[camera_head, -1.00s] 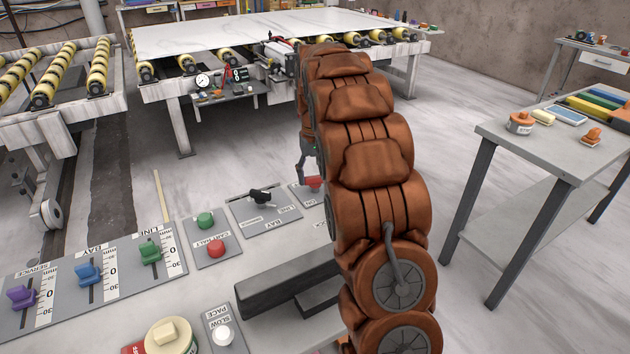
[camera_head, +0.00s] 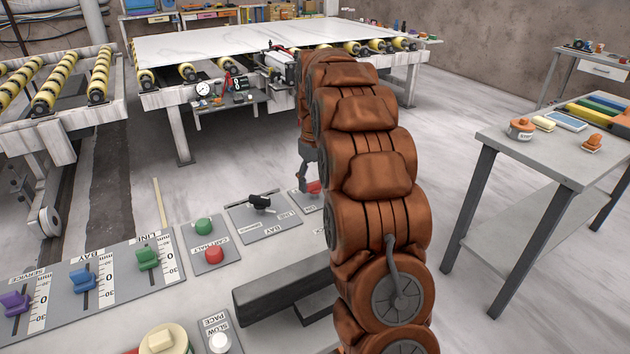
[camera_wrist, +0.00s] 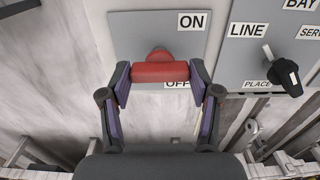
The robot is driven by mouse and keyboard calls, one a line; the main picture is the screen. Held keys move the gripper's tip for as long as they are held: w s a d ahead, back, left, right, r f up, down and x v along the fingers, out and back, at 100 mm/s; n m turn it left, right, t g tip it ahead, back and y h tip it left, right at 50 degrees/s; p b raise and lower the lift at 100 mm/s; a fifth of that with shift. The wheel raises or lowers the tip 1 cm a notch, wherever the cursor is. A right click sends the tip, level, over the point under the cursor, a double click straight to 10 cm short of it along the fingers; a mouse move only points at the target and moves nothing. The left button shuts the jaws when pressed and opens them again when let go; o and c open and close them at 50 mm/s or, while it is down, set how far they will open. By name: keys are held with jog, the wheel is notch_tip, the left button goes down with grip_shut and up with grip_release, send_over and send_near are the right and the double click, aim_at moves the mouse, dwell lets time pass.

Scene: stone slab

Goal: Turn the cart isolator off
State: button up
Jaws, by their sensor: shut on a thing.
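The isolator's red handle (camera_wrist: 155,73) lies level across its grey plate (camera_wrist: 130,35) in the wrist view. The plate has an ON label (camera_wrist: 192,21) at upper right and an OFF label (camera_wrist: 177,84) below, partly hidden by the handle and a finger. My gripper (camera_wrist: 160,78) is shut on the handle, one finger at each end. In the head view my gripper (camera_head: 308,182) reaches down to the red handle (camera_head: 314,187) at the panel's far right end. My arm hides part of that plate.
Left of the isolator are a black rotary selector (camera_head: 260,202), a green button (camera_head: 203,226), a red button (camera_head: 214,255) and several coloured sliders (camera_head: 82,278). In the wrist view the black selector (camera_wrist: 287,74) stands close on the right. A side table (camera_head: 540,150) stands right.

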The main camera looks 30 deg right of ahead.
aim_at(315, 182)
jog(key=shift+r, duration=0.1)
jog(key=o, duration=1.1)
jog(key=shift+o, duration=0.2)
notch_tip(315, 182, up, 12)
jog(key=shift+s, duration=0.1)
dwell(0.6)
